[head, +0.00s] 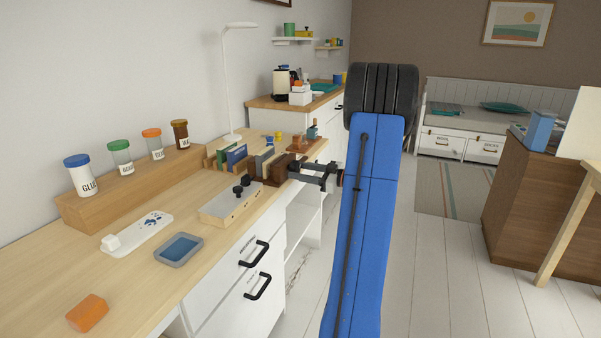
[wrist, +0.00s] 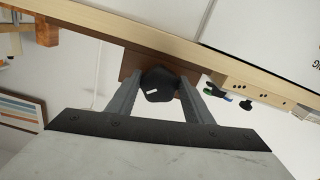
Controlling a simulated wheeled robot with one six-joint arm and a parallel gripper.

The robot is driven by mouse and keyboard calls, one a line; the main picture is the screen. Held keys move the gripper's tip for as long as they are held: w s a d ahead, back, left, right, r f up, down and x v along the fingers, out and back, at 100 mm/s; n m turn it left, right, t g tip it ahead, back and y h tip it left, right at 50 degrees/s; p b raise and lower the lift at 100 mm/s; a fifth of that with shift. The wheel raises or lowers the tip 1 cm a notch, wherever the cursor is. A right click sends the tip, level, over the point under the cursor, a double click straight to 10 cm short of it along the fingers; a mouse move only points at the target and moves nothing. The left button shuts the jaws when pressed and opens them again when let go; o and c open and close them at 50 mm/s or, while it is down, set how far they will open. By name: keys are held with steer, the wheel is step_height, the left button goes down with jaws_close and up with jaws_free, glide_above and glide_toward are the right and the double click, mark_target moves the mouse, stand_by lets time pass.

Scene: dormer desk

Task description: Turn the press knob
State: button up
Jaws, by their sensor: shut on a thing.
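The press knob (wrist: 158,84) is dark and faceted with a small white mark; in the wrist view it sits in front of the brown wooden press (wrist: 130,64) at the desk edge. My gripper (wrist: 163,88) has one finger on each side of the knob and is shut on it. In the head view my gripper (head: 303,172) reaches the desk's right edge beside a brown block (head: 281,166), which looks like the press. The knob cannot be made out there, and my blue arm covers the area to the right.
A pale box (head: 231,207) with black knobs stands left of the press, and a rack with upright boards (head: 235,155) is behind it. A grey-blue tray (head: 179,249) and an orange block (head: 88,313) lie nearer. Black drawer handles (head: 254,254) stick out below.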

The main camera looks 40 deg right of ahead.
stand_by(0.5)
steer(key=o, duration=1)
steer(key=shift+o, duration=0.2)
steer(key=shift+s+d, duration=0.1)
steer(key=v, duration=1.7)
steer(key=shift+f, duration=0.1)
